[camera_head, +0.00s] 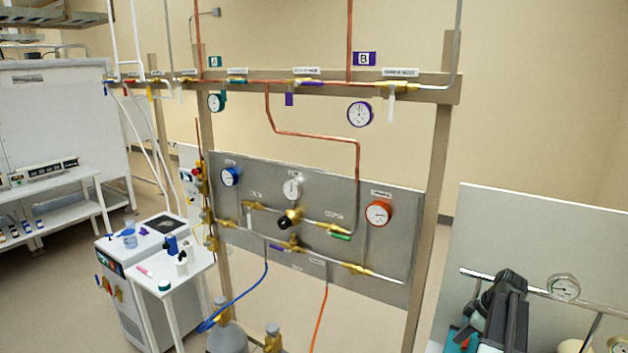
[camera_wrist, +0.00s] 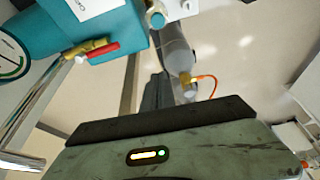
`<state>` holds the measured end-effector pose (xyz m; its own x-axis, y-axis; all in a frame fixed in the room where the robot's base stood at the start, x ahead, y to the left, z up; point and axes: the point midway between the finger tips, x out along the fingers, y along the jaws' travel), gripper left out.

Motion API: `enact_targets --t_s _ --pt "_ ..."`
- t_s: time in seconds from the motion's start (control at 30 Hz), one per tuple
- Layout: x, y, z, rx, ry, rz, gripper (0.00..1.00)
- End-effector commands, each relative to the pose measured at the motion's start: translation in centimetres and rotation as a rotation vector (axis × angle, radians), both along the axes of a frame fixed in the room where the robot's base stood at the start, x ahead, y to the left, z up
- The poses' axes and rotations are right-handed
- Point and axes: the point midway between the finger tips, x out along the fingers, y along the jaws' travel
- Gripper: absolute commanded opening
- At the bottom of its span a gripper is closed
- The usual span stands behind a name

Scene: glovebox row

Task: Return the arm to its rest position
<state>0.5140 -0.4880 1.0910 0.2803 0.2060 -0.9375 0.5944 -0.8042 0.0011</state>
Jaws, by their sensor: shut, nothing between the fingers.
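My gripper (camera_wrist: 158,88) shows in the wrist view as dark fingers, shut and empty, beyond the grey-green housing with its small lit indicator. A grey cylinder with a brass valve (camera_wrist: 185,78) is just beyond the fingers, with an orange hose beside it. I cannot tell how far away it is. In the head view, a dark jointed shape at the lower right looks like part of my arm; its fingers cannot be made out there.
A teal box (camera_wrist: 115,28) and a red-handled valve (camera_wrist: 100,52) are close at upper left in the wrist view. The head view shows a grey gauge panel (camera_head: 330,205), a white cart (camera_head: 170,270), a pale board (camera_head: 560,240) and a gauge (camera_head: 563,287) on a pipe.

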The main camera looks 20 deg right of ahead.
Motion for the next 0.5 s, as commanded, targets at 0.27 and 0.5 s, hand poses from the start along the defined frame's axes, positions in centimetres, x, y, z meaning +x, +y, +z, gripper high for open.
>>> enact_targets --t_s 0.27,0.5 --pt "8.3 12.6 -3.0 -0.013 0.013 0.228 0.00" --pt "12.8 32.0 -7.0 -0.044 0.095 0.402 0.00"
